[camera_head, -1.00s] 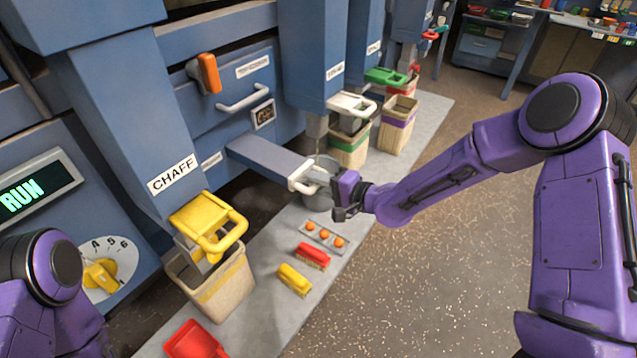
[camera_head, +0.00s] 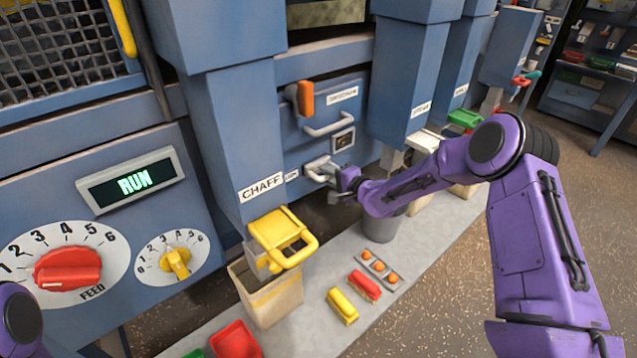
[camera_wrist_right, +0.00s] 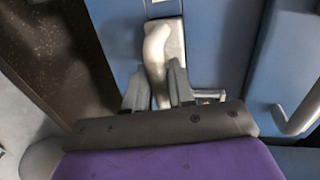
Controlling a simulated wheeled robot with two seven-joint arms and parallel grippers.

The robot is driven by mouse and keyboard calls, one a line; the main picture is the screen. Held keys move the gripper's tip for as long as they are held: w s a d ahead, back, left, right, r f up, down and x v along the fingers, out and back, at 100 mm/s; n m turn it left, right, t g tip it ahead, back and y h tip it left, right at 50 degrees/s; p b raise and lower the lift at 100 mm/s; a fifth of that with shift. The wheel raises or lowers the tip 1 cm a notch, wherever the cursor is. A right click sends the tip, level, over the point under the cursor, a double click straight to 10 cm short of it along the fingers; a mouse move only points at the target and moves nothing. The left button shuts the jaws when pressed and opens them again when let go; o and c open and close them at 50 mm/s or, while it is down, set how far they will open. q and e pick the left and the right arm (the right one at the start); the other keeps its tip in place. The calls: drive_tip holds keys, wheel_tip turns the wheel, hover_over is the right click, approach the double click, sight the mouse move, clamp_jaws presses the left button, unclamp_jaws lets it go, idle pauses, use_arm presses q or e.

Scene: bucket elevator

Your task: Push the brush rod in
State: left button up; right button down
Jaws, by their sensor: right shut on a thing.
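The brush rod's white handle (camera_head: 318,168) sits close against the blue machine front in the head view, just below the drawer-like panel. No long length of rod shows sticking out. My right gripper (camera_head: 345,178) is at the handle, with its arm reaching in from the right. In the right wrist view the white handle (camera_wrist_right: 155,52) stands between the two grey fingers of my right gripper (camera_wrist_right: 157,90), which is shut on it. My left gripper is out of view; only part of a purple arm shows at the bottom left.
The yellow chaff chute handle (camera_head: 283,238) and its bin (camera_head: 268,297) stand left of my right gripper. A grey bucket (camera_head: 380,228) is below my forearm. Yellow and red brushes (camera_head: 343,305) and an orange-knobbed strip (camera_head: 380,268) lie on the ledge. The floor at right is clear.

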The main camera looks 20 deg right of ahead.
drive_tip(key=shift+w+r, duration=0.15)
drive_tip(key=shift+w, duration=0.15)
drive_tip(key=shift+a, duration=0.1)
drive_tip(key=c, duration=1.1)
unclamp_jaws()
drive_tip(key=shift+w+a, duration=0.1)
drive_tip(key=shift+w, duration=0.1)
drive_tip(key=v, duration=1)
drive_tip(key=shift+s, duration=0.25)
